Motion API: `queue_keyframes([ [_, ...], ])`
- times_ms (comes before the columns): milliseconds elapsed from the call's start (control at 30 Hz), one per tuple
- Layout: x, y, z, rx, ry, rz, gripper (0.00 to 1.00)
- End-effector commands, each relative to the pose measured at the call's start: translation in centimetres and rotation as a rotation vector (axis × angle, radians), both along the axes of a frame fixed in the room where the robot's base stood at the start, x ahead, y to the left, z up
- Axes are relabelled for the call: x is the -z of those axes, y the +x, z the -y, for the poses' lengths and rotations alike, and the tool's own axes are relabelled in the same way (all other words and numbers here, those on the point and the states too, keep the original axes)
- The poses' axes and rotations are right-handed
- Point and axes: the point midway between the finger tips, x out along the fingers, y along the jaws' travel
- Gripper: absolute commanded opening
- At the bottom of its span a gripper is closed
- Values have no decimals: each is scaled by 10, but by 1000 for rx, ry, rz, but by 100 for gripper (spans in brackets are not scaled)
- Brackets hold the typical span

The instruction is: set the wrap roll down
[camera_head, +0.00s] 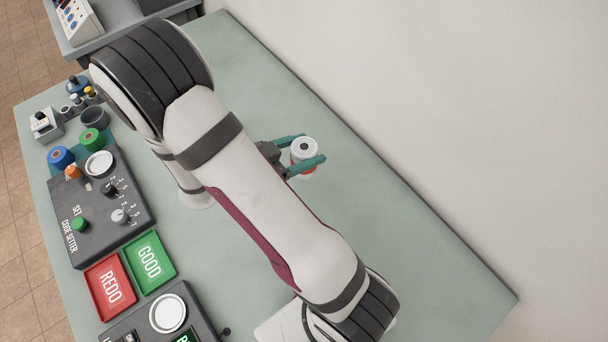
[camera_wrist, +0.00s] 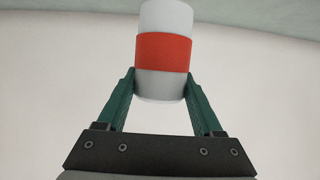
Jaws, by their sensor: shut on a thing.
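The wrap roll is a white cylinder with a red band around its middle. In the head view the wrap roll (camera_head: 304,147) shows its round white top with a dark centre, over the pale green table (camera_head: 390,220). My gripper (camera_head: 306,152) has its green fingers on either side of it. In the wrist view the wrap roll (camera_wrist: 163,55) stands between the two fingertips of my gripper (camera_wrist: 162,80), which are shut on it. The roll looks upright. I cannot tell whether its base touches the table.
The right part of the table is bare, with a wall along its far side. To the left stand a code setter box (camera_head: 105,205), a red REDO tray (camera_head: 110,285), a green GOOD tray (camera_head: 150,262), another grey device (camera_head: 165,318) and several coloured rolls and small items.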

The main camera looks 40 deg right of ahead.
Motion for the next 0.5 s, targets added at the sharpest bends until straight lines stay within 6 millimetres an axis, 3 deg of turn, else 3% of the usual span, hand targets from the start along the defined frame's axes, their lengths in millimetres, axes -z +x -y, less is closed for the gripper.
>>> queue_keyframes([
  [233,52,0,0,1,1,-4,15],
  [500,60,0,0,-1,3,1,15],
])
